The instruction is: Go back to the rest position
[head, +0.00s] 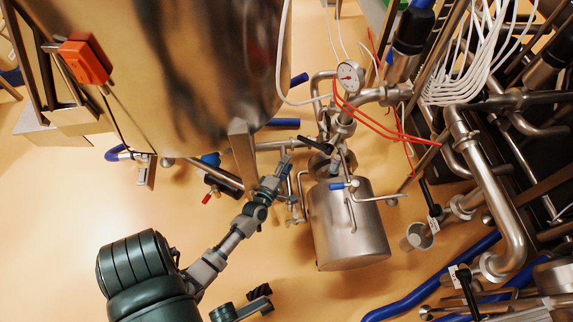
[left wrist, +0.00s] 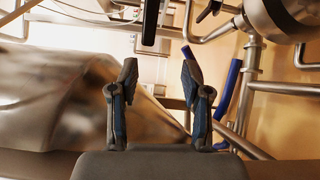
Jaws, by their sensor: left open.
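My left arm comes in at the lower left of the head view, with a large dark ribbed housing and slimmer grey links. My left gripper (head: 276,178) is at its far end, just right of the leg under the big steel hopper (head: 205,60). In the left wrist view its two fingers (left wrist: 158,85) stand well apart, with nothing between them. The hopper (left wrist: 60,100) shows left of the fingers there. I cannot tell the exact distance from gripper to hopper leg.
A steel vessel (head: 347,230) with a pressure gauge (head: 350,76) stands right of the gripper. Steel pipes (head: 490,190), blue pipes (head: 430,285) and white cables (head: 470,60) crowd the right. An orange-red box (head: 84,61) is at the upper left. Bare floor shows at the lower left.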

